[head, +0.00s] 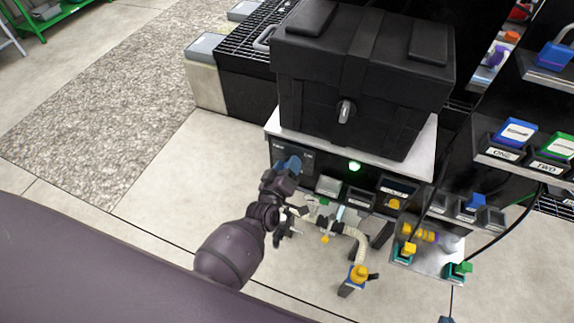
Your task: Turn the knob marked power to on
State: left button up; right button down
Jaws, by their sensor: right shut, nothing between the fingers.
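A dark control panel (302,156) with small pale labels, too small to read surely, is on the front of the bench's left end. A blue knob (291,164) sits on this panel. My right gripper (284,176), dark purple, is right at the knob, just below it in the picture. It is shut with nothing held; whether it touches the knob cannot be told. The gripper covers the knob's lower part, so its exact setting is unclear. A green light (354,166) glows to the right. My left gripper is not in view.
A large black case (350,75) stands on the bench top above the panel. Below the panel, a pale hose (343,232) and a yellow-topped fitting (358,273) are close to my arm. Shelves with labelled bins (509,135) stand at right. Open floor lies left.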

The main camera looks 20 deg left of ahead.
pick_arm(q)
jog(key=o, duration=0.4)
jog(key=s+p, duration=0.1)
jog(key=s, duration=1)
jog(key=shift+a, duration=0.15)
jog(key=shift+w, duration=0.1)
